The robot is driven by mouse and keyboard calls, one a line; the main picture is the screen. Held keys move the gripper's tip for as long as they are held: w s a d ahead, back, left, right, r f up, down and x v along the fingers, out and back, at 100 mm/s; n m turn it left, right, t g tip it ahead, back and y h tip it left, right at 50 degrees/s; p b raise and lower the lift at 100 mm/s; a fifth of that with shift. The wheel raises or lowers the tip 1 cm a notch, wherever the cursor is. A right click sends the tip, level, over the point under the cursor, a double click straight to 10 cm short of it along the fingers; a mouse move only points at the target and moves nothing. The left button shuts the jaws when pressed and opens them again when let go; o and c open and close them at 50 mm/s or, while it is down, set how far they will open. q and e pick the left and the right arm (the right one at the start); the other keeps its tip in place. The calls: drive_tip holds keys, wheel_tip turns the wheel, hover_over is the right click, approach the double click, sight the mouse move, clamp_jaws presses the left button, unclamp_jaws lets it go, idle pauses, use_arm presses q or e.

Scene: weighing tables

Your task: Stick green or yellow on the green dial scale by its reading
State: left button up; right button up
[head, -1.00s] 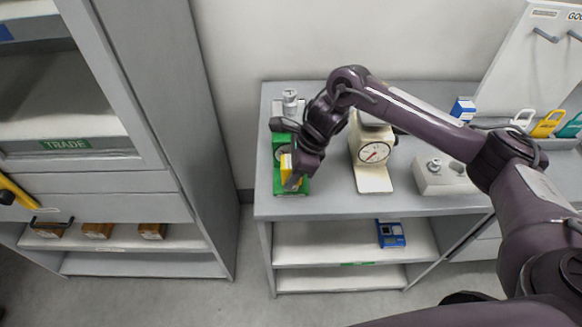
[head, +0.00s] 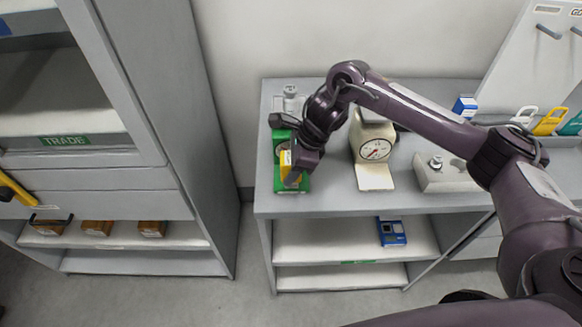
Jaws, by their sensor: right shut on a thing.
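The green dial scale (head: 279,141) stands at the left end of the grey table, and my arm and gripper hide much of it. My right gripper (head: 292,177) is over its front part, pointing down. It is shut on a small yellow sticker block (head: 286,163) with a pale side. I cannot tell whether the block touches the scale. The scale's dial and reading are hidden. A metal weight (head: 290,101) shows behind the gripper, at the scale's back. My left gripper is not in view.
A cream dial scale (head: 373,175) stands right of the green one. Further right are a pale weight block (head: 445,180), a blue-and-white box (head: 465,107) and yellow (head: 549,123) and white tags. A blue device (head: 391,232) lies on the shelf below. A grey cabinet (head: 190,130) stands left, across a gap.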

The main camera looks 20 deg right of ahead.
sight(287, 158)
drive_tip(key=shift+b, duration=0.35)
idle(0.8)
drive_tip(key=shift+f+b, duration=0.5)
drive_tip(key=shift+b, duration=0.05)
idle(0.6)
drive_tip(key=shift+f+b, duration=0.1)
drive_tip(key=shift+b, duration=0.25)
idle(1.3)
drive_tip(key=shift+r+p, duration=1.75)
drive_tip(key=shift+r, duration=1.85)
